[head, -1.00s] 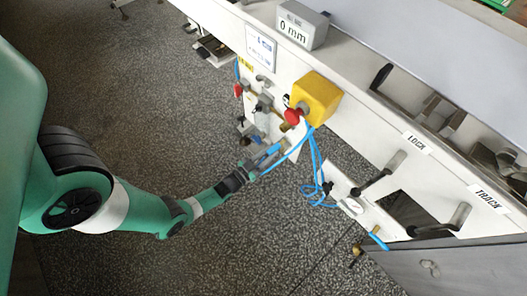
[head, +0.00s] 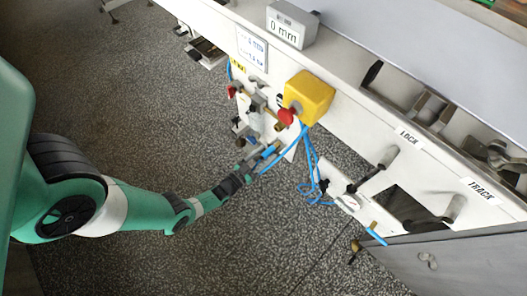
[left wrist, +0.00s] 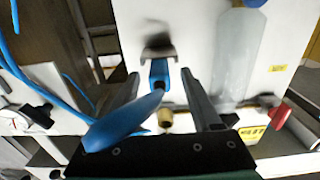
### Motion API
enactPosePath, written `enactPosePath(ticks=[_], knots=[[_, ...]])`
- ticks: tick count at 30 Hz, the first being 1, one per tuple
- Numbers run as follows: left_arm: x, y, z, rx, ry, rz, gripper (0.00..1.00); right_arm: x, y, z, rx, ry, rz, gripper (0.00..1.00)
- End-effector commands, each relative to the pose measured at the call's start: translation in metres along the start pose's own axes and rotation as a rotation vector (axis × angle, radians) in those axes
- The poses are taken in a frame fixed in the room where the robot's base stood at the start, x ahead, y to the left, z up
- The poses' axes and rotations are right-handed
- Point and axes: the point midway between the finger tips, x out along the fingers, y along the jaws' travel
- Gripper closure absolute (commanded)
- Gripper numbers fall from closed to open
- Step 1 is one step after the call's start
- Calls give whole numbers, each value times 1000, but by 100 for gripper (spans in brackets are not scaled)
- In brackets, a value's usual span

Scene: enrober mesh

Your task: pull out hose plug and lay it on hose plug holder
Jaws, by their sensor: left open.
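The blue hose plug (left wrist: 158,74) shows in the left wrist view, its upper end at a grey bracket (left wrist: 158,50), which looks like the hose plug holder, on the white panel. Whether it rests in the bracket or is only in front of it, I cannot tell. A thick blue length (left wrist: 122,122) runs from it toward the camera. My left gripper (left wrist: 175,85) is open, its fingers on either side of the plug. In the head view my left gripper (head: 256,156) is at the lower panel, beside blue parts (head: 270,150). My right gripper is not in view.
A brass fitting (left wrist: 165,117) shows between the fingers. A yellow box with a red button (head: 286,117) and loose blue hoses (head: 310,160) are right of my gripper. A red handle (left wrist: 280,116) is nearby. Speckled floor (head: 130,120) lies open to the left.

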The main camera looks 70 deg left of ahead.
Motion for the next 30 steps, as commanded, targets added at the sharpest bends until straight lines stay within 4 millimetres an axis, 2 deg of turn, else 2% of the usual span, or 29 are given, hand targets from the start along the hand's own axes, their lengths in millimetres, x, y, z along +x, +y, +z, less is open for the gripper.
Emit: enactPosePath(ticks=[5, 15, 22, 30], knots=[[-13, 0, -1, 0, -2, -1, 35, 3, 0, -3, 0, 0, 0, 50], [-94, -2, -1, 0, -2, -8, 35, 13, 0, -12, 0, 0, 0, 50], [-114, -1, 0, 0, 1, -4, 35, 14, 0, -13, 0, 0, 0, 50], [-116, 0, 0, -1, 1, 1, 35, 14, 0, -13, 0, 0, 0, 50]])
